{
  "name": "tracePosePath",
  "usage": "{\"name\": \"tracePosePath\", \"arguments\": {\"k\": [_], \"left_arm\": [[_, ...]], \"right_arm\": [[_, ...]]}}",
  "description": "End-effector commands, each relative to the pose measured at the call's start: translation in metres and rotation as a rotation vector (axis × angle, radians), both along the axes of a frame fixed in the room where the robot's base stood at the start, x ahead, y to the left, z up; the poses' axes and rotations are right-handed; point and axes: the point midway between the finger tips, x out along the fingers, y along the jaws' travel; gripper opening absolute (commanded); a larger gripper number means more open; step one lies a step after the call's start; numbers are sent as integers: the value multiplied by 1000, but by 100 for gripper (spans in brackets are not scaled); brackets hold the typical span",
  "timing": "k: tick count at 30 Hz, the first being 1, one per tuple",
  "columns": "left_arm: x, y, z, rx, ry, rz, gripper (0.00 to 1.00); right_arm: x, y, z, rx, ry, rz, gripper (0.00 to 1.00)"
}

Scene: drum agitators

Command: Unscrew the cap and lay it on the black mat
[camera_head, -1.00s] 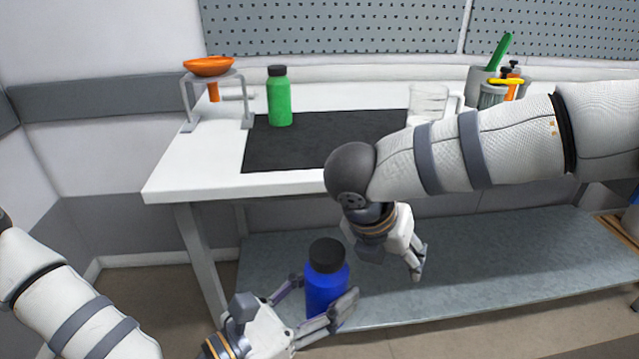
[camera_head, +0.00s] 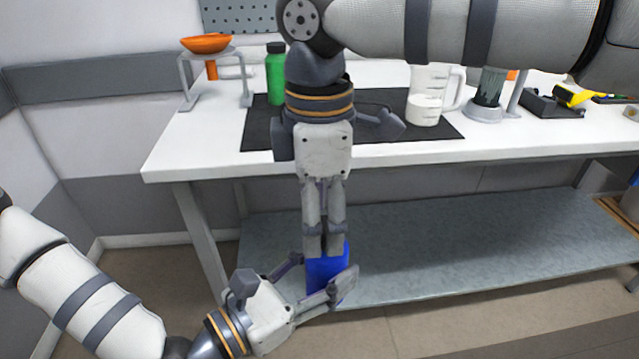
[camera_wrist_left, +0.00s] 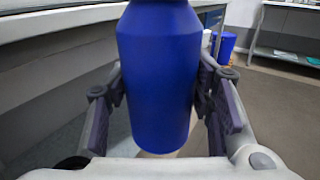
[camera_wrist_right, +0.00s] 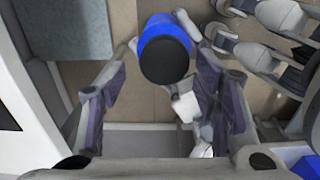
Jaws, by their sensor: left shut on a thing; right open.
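My left gripper (camera_head: 323,277) is shut on the blue bottle (camera_head: 327,268) and holds it upright in front of the table. The bottle body also fills the middle of the left wrist view (camera_wrist_left: 158,80). My right gripper (camera_head: 324,248) points straight down over the bottle and is open. In the right wrist view the black cap (camera_wrist_right: 165,61) is on the bottle, between the spread fingertips and apart from them. The right fingers hide the cap in the head view. The black mat (camera_head: 257,135) lies on the white table, partly hidden by my right arm.
A green bottle (camera_head: 275,80) stands on the mat's far left part. An orange funnel on a stand (camera_head: 206,44) is left of it. A measuring jug (camera_head: 425,100) is at the mat's right. A grey lower shelf (camera_head: 450,240) lies behind the blue bottle. The mat's front left is bare.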

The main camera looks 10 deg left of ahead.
Motion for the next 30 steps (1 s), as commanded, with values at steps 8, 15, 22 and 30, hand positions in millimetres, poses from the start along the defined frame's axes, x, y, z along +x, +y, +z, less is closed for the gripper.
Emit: {"name": "tracePosePath", "arguments": {"k": [8,15,22,30], "left_arm": [[0,0,1,-1,-3,0,0],[0,0,2,-1,-3,-2,0],[-1,-1,2,-1,-4,-6,0],[-2,-3,2,-1,-4,-11,0]], "right_arm": [[0,0,-4,-1,-1,1,56],[0,0,-4,0,-3,1,8],[0,-1,-4,2,-5,150,5],[-4,-5,-3,7,-6,1111,5]]}}
